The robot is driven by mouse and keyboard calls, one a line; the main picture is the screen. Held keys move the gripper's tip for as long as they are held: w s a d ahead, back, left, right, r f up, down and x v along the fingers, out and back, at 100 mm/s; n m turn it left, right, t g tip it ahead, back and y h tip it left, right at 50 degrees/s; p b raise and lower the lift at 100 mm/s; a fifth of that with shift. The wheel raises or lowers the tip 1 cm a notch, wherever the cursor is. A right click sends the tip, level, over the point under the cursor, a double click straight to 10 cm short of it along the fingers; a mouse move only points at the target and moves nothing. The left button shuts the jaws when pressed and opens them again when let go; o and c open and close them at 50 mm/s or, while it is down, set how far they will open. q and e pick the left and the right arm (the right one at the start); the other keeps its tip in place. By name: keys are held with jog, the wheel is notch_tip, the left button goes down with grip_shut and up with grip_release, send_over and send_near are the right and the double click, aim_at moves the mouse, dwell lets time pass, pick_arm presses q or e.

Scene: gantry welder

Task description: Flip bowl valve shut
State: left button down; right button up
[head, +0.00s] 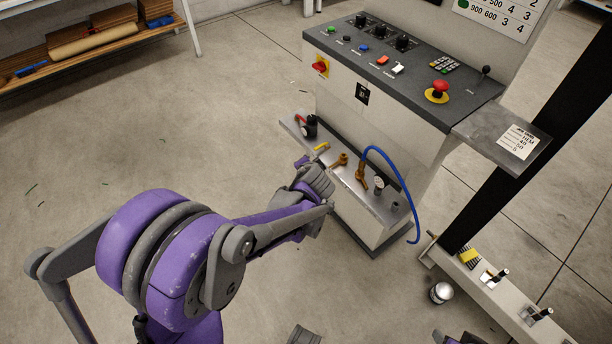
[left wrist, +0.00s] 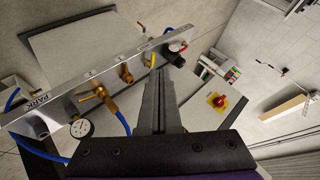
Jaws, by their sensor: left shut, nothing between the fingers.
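A metal shelf rail (head: 345,172) on the cabinet's front carries the valves; it also runs across the left wrist view (left wrist: 60,103). A small yellow lever (head: 322,146) stands near its far end, also seen in the left wrist view (left wrist: 151,60). Two brass valves (head: 339,160) (head: 362,176) sit nearer. I cannot tell for certain which is the bowl valve. My left gripper (left wrist: 153,74) is shut and empty, its tips close to the yellow lever; contact is unclear.
A pressure gauge (head: 378,184) and a looping blue hose (head: 405,180) are at the rail's near end. A can (head: 441,292) stands on the floor. Floor left of the cabinet is open.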

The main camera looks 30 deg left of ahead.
pick_arm(q)
jog(key=w+a+f+m+t+b, duration=0.1)
jog(key=w+a+f+m+b, duration=0.1)
jog(key=f, duration=0.9)
jog(key=w+a+f+m+t+y+b, duration=0.1)
jog(key=w+f+b, duration=0.3)
jog(key=f, duration=0.6)
jog(key=w+a+f+m+t+y+b, duration=0.1)
jog(key=w+a+f+m+t+b, duration=0.1)
jog(key=f, duration=0.9)
jog(key=w+a+m+b, duration=0.1)
jog(key=w+m, duration=0.1)
jog(key=w, duration=0.1)
jog(key=shift+w+a+f, duration=0.15)
jog(key=shift+w+f, duration=0.05)
jog(key=shift+f, duration=0.15)
pick_arm(e)
notch_tip(320, 180, down, 12)
jog(key=shift+w, duration=0.3)
pick_arm(q)
jog(key=shift+w, duration=0.1)
jog(key=r+b+x, duration=0.1)
jog(key=b+x, duration=0.1)
jog(key=x, duration=1.1)
jog(key=shift+w+a+b, duration=0.35)
jog(key=shift+w+a, duration=0.05)
pick_arm(e)
jog(key=shift+w+f, duration=0.2)
jog(key=shift+f, duration=1.25)
